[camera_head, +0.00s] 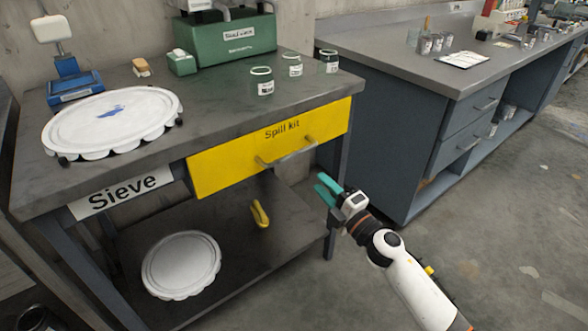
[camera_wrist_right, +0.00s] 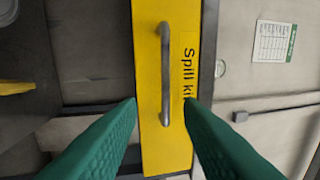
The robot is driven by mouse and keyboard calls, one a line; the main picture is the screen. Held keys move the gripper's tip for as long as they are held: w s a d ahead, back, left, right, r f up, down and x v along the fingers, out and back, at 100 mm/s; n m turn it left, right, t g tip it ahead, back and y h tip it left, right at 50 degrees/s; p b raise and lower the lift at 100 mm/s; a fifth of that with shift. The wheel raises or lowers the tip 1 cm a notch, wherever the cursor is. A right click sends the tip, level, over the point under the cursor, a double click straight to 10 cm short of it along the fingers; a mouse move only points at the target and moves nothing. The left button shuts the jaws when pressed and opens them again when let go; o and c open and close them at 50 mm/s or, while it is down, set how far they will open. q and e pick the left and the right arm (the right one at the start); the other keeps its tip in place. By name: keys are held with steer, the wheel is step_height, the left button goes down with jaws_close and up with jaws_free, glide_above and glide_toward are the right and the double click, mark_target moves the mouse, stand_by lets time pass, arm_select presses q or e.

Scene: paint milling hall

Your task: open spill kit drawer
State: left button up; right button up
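The yellow spill kit drawer (camera_head: 222,167) is in the front of the grey workbench and looks closed. Its grey bar handle (camera_head: 288,154) is on the right half of the front, under the words "Spill kit". My right gripper (camera_head: 327,188) is in front of the drawer, below and right of the handle, with teal fingers. In the right wrist view the drawer front (camera_wrist_right: 150,150) stands upright and the handle (camera_wrist_right: 165,75) lies ahead, between the lines of the two spread fingers (camera_wrist_right: 160,112). The gripper is open and empty, apart from the handle. My left gripper is not in view.
The bench top (camera_head: 215,115) carries a white scalloped sieve lid (camera_head: 150,112), small jars (camera_head: 262,82) and a green machine (camera_head: 235,40). The lower shelf holds another white round lid (camera_head: 181,265) and a yellow item (camera_head: 260,214). A blue-grey cabinet (camera_head: 385,125) stands to the right. The floor in front is clear.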

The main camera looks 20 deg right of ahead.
mark_target(294, 152)
steer(key=x, duration=1.2)
steer(key=shift+a+r, duration=0.2)
steer(key=shift+r, duration=0.15)
jaws_close()
